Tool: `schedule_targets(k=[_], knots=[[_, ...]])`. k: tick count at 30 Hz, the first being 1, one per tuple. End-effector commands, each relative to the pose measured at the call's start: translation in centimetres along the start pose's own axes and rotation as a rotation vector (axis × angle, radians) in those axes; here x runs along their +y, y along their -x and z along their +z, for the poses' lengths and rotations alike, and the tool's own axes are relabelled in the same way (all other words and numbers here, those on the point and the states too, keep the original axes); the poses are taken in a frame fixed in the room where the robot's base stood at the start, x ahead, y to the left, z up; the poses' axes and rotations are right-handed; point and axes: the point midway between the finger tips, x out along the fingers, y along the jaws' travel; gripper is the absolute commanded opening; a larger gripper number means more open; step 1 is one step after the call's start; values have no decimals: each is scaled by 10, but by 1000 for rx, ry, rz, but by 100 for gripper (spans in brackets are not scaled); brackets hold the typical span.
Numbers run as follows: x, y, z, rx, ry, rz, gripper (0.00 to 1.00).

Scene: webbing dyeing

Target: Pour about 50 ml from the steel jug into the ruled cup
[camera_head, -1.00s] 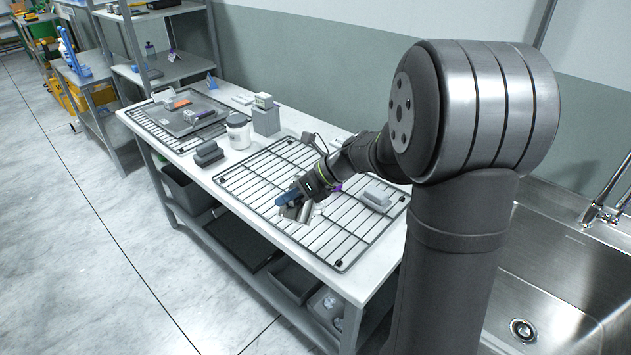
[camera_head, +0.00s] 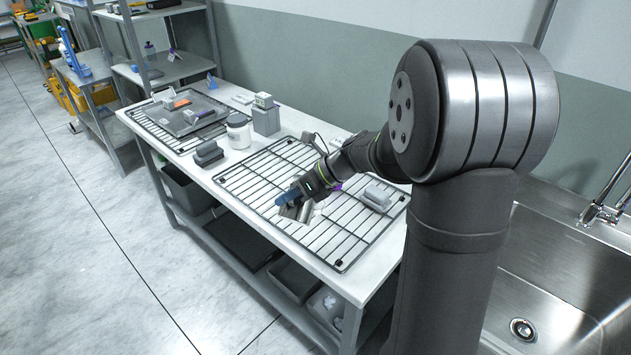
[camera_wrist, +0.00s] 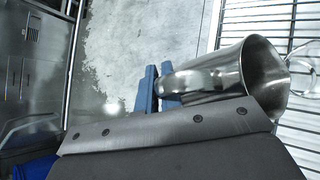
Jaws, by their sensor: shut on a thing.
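The steel jug (camera_wrist: 240,78) fills the middle right of the wrist view, its mouth facing right. My gripper (camera_wrist: 160,92) has its blue fingers shut on the jug's handle. In the head view, my gripper (camera_head: 287,198) holds the jug (camera_head: 291,212), which looks tilted, above the near part of the wire rack. A clear round rim, which looks like the ruled cup (camera_wrist: 303,58), shows beside the jug's mouth at the right edge of the wrist view. Its marks and level cannot be read. I cannot see any liquid or stream.
The wire rack (camera_head: 258,183) lies on the white bench. A grey block (camera_head: 376,194) sits on the rack, right of my gripper. A white jar (camera_head: 238,132), grey blocks (camera_head: 208,153) and a dark tray (camera_head: 180,116) stand farther left. A sink (camera_head: 560,270) is at the right.

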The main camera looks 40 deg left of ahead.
Motion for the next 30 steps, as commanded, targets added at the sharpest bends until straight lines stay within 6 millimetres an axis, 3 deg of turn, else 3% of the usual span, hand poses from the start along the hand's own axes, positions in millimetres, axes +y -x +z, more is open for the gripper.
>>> schedule_targets(k=[22,30], knots=[[0,0,0,0,4,-3,0],[0,-10,-10,9,76,-71,0]])
